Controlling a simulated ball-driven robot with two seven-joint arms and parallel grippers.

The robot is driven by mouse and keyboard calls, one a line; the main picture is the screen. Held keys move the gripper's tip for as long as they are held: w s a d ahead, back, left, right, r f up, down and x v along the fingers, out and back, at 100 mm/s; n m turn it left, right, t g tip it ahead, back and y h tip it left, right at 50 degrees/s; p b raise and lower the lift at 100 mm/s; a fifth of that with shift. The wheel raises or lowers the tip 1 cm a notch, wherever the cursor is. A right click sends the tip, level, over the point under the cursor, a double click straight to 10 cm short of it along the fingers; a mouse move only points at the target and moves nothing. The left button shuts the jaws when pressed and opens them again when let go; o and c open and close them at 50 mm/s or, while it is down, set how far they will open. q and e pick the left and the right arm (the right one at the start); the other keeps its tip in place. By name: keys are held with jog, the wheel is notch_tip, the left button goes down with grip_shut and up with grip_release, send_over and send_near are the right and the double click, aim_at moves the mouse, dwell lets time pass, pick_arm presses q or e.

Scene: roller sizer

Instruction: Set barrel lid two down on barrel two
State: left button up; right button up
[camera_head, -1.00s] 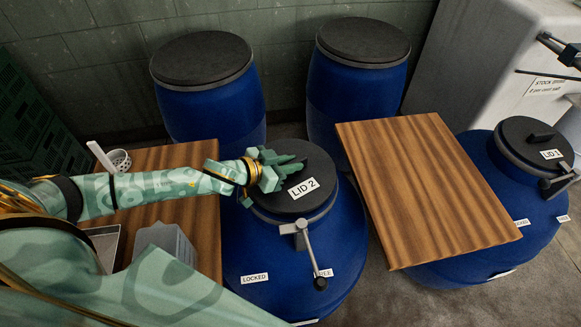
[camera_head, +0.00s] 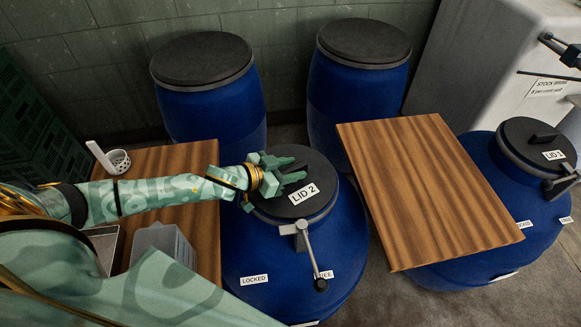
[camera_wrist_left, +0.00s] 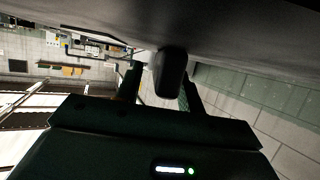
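Barrel lid two (camera_head: 320,205), a dark disc labelled LID 2, lies on top of the blue barrel two (camera_head: 245,240) in the head view, looking level with its rim. Part of the lid is hidden under my left gripper (camera_head: 288,172). In the left wrist view the lid's underlit dark face fills the top and its dark handle (camera_wrist_left: 171,72) stands between the fingers (camera_wrist_left: 160,95). The fingers look open around the handle, with a gap showing at the left finger. A metal lever (camera_head: 311,252) hangs on the barrel's front, near the FREE label. My right gripper is out of view.
A wooden table (camera_head: 425,190) stands right of barrel two, and another (camera_head: 205,205) on the left holds a white perforated cup (camera_head: 119,161) and a grey container (camera_head: 163,242). Two lidded blue barrels stand behind. Barrel one with lid one (camera_head: 525,145) is at the right.

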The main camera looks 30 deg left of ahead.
pick_arm(q)
jog(key=shift+r, duration=0.2)
jog(key=v, duration=0.4)
jog(key=p+v, duration=0.1)
jog(key=v, duration=0.3)
jog(key=p+v, duration=0.1)
jog(key=v, duration=0.3)
jog(key=shift+s+r, duration=0.1)
jog(key=shift+r, duration=0.3)
jog(key=shift+d+f, duration=0.1)
